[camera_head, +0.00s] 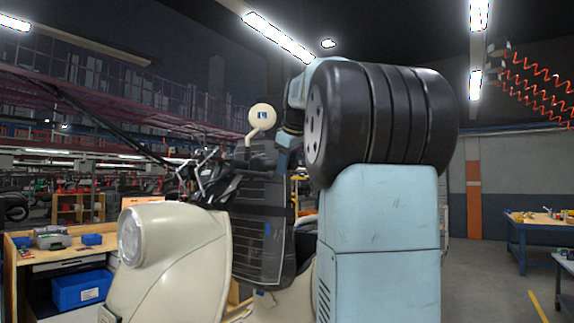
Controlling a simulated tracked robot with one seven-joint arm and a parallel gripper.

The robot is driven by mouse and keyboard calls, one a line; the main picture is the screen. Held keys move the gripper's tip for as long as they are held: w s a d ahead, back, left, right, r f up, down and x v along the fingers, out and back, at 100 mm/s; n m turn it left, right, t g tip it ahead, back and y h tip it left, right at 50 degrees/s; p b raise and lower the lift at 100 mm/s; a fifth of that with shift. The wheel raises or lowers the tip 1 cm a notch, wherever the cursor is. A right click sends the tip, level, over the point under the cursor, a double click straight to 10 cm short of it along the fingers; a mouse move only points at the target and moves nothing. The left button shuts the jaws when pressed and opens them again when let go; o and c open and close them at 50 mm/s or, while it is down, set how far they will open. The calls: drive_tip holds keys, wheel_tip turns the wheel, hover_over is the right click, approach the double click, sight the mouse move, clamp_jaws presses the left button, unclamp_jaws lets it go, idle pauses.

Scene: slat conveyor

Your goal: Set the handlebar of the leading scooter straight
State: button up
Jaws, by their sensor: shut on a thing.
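The leading scooter (185,265) is cream, with a round headlight (131,237) facing left. Its dark handlebar (215,178) shows above the body, with levers and bar parts at differing angles; I cannot tell how far it is turned. A round cream mirror (262,117) stands up on a bent stem beside it. My gripper (287,150) is at the right end of the handlebar, below and right of the mirror, and is shut on it. My light blue arm with its black ribbed joint hides much of the gripper and the scooter's rear; the fingertips are not clear.
A dark ribbed panel (262,225) stands behind the scooter. A workbench (65,250) with a blue bin (80,290) is at the left. A blue table (535,230) stands at the far right. Red coiled hoses (540,95) hang at upper right. Floor at right is clear.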

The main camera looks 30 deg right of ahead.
drive_tip(key=shift+f, duration=0.1)
drive_tip(key=shift+w+d+f, duration=0.15)
drive_tip(key=shift+d+f, duration=0.1)
drive_tip(key=shift+d, duration=0.25)
drive_tip(key=shift+w+d+f, duration=0.1)
drive_tip(key=shift+d+f, duration=0.15)
drive_tip(key=shift+d, duration=0.25)
drive_tip(key=o, duration=1.2)
drive_tip(key=shift+n, duration=0.3)
drive_tip(key=shift+c, duration=0.2)
drive_tip(key=v, duration=1.3)
drive_tip(key=shift+s+d+r, duration=0.2)
drive_tip(key=shift+s+d, duration=0.05)
drive_tip(key=shift+s, duration=0.15)
drive_tip(key=shift+y, duration=0.3)
drive_tip(key=s+a+f+m, duration=0.1)
drive_tip(key=s+a+f, duration=0.5)
drive_tip(key=f, duration=0.8)
drive_tip(key=s+a+f+m+g+y, duration=0.1)
drive_tip(key=s+a+f+m, duration=0.1)
drive_tip(key=s+a+f, duration=0.4)
drive_tip(key=s+a+f+m, duration=0.2)
drive_tip(key=s+a+f, duration=0.4)
drive_tip(key=a+f, duration=0.7)
wheel_tip(320, 180, down, 9)
drive_tip(key=shift+r+y, duration=0.1)
drive_tip(key=shift+y, duration=0.2)
